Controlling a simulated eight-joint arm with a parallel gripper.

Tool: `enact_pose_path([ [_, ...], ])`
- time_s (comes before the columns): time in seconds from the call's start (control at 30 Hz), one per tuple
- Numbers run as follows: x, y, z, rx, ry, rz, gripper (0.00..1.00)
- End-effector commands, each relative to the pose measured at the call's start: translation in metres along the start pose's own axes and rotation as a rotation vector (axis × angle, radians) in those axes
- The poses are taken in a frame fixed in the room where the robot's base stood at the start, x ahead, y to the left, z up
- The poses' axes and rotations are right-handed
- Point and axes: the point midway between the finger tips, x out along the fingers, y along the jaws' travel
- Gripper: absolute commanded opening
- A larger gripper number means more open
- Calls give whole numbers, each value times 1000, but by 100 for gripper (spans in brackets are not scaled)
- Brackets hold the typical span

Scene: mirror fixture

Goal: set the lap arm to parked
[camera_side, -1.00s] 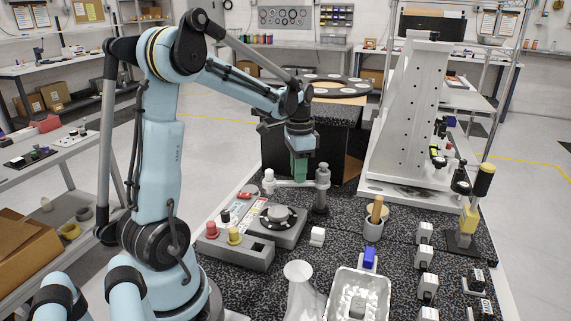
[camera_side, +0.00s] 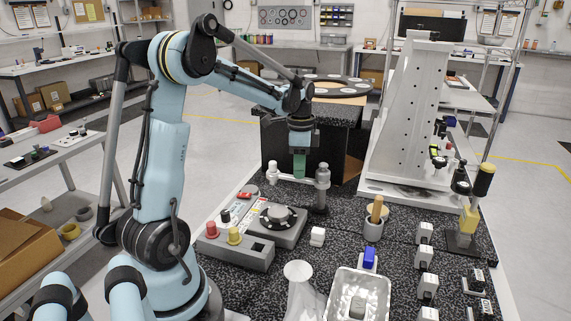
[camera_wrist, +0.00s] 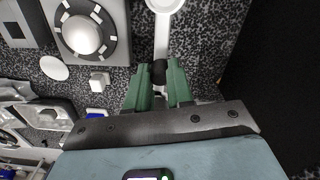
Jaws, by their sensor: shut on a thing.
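The lap arm (camera_side: 292,180) is a pale bar running left from a grey upright post (camera_side: 322,188), with a pale round end piece (camera_side: 272,176) at its free end. My gripper (camera_side: 299,174) has green fingers and reaches down onto the bar between post and free end. In the wrist view my gripper (camera_wrist: 158,78) is shut on a dark grip of the lap arm (camera_wrist: 162,38), whose bar runs up to a round white end. The free end is behind the round grey plate of the control box (camera_side: 277,214), not over it. The grip is mostly hidden in the side view.
The control box (camera_side: 235,255) carries red and yellow knobs. A small white block (camera_side: 317,236), a wooden-handled pot (camera_side: 374,228) and a metal tray (camera_side: 358,283) stand to the right. A tall pale bracket (camera_side: 407,120) stands at back right, and a black box (camera_side: 340,150) behind the post.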

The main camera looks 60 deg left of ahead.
Motion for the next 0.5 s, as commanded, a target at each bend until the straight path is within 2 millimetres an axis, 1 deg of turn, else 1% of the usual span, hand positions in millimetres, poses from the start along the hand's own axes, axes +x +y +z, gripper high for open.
enact_pose_path([
  [0.13,-1,-2,-1,0,2,-6,0],
  [0.17,-1,-2,-1,0,2,-7,26],
  [0.3,0,-2,0,-1,2,-6,47],
  [0.5,0,-1,0,-1,2,-4,47],
])
